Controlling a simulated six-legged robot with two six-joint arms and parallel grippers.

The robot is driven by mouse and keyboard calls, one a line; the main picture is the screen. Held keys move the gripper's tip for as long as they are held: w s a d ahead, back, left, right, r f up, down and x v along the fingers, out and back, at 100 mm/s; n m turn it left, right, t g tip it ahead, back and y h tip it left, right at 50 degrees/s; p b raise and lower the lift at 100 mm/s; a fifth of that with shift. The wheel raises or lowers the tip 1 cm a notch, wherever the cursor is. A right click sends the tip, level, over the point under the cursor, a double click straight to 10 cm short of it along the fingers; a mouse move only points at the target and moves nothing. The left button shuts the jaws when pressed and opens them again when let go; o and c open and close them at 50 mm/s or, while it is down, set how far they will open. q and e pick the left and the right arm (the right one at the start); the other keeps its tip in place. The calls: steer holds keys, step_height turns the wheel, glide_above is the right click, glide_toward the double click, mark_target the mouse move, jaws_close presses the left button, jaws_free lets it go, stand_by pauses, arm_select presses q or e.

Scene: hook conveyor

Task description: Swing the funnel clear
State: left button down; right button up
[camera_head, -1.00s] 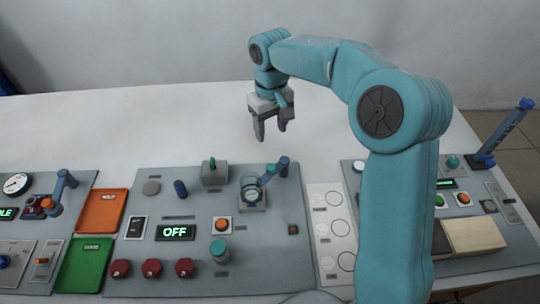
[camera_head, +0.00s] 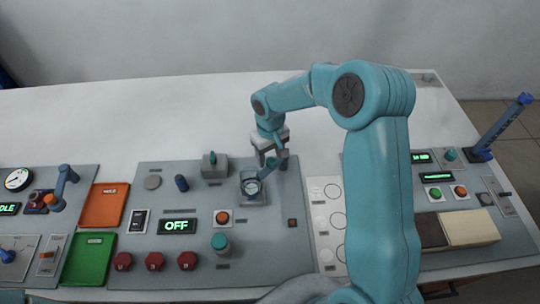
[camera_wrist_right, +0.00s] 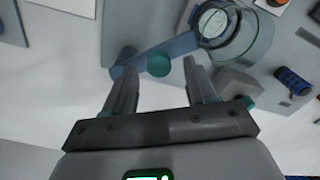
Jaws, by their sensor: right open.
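The funnel (camera_head: 251,184) is a round clear cup at the end of a blue swing arm, over a small grey stand on the middle panel. In the right wrist view the funnel (camera_wrist_right: 238,32) is at the top right, and its blue arm (camera_wrist_right: 178,46) runs left with a teal knob (camera_wrist_right: 158,65) on it. My right gripper (camera_head: 270,160) is open above the blue arm, behind the funnel. In the right wrist view my gripper (camera_wrist_right: 158,78) has the knob between its fingertips; contact cannot be told. My left gripper is not in view.
A grey box with a teal lever (camera_head: 214,164) and a blue knob (camera_head: 181,183) stand left of the funnel. An orange button (camera_head: 222,217) and a teal-topped cylinder (camera_head: 220,243) are in front. The white table (camera_head: 150,120) behind the panel is clear.

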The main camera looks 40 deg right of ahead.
steer(key=shift+s+f, duration=0.15)
steer(key=shift+f, duration=0.6)
steer(key=shift+d+f, duration=0.1)
steer(key=shift+f, duration=0.2)
steer(key=shift+c, duration=0.6)
steer(key=shift+r, duration=0.1)
steer(key=c, duration=0.5)
jaws_close()
